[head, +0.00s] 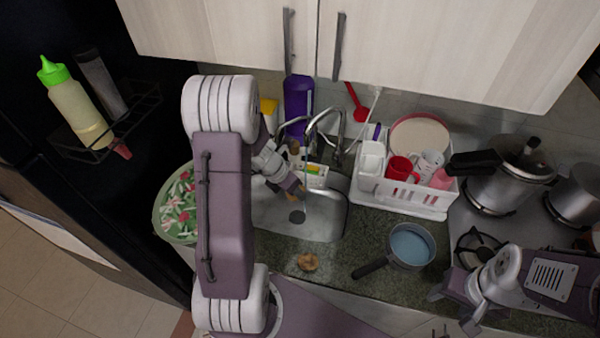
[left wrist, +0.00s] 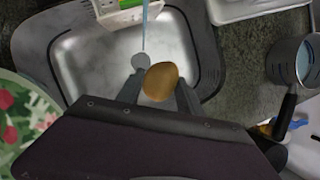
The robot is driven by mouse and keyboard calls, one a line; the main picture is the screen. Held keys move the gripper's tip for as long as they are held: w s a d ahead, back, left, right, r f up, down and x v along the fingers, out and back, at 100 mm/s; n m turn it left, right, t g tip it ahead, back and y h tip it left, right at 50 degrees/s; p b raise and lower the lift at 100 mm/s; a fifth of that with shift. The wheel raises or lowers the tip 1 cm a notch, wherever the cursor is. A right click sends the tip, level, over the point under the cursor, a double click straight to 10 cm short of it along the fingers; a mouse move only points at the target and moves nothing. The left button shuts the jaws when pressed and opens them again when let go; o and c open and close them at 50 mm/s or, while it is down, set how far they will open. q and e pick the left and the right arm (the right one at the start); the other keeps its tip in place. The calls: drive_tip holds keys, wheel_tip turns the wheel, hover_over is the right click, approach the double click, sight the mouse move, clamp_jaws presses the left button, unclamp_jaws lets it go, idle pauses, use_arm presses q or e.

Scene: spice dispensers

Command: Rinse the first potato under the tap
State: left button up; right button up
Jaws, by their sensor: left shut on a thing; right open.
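My left gripper (left wrist: 160,86) is shut on a brown potato (left wrist: 161,79) above the sink basin (left wrist: 88,62). In the head view my left gripper (head: 297,190) reaches over the sink (head: 322,222), and my own arm hides part of it. The tap (head: 312,128) stands at the back of the sink. A thin stream of water (left wrist: 145,30) falls toward the drain (left wrist: 140,61), just left of the potato in the left wrist view; I cannot tell whether it touches the potato. Another potato (head: 308,262) lies on the counter. My right gripper (head: 455,306) is open and empty at lower right.
A patterned bowl (head: 177,205) is left of the sink. A white dish rack (head: 405,196) stands to the right. A saucepan (head: 410,247) sits on the counter, and pots (head: 500,180) are on the stove. A sponge holder (left wrist: 122,14) is behind the basin.

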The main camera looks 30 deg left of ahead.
use_arm(q)
drive_tip(key=s+d+r+p, duration=0.1)
drive_tip(key=s+r, duration=0.3)
drive_tip(key=shift+s+d+p, duration=0.3)
drive_tip(key=shift+s+d, duration=0.05)
drive_tip(key=shift+s, duration=0.05)
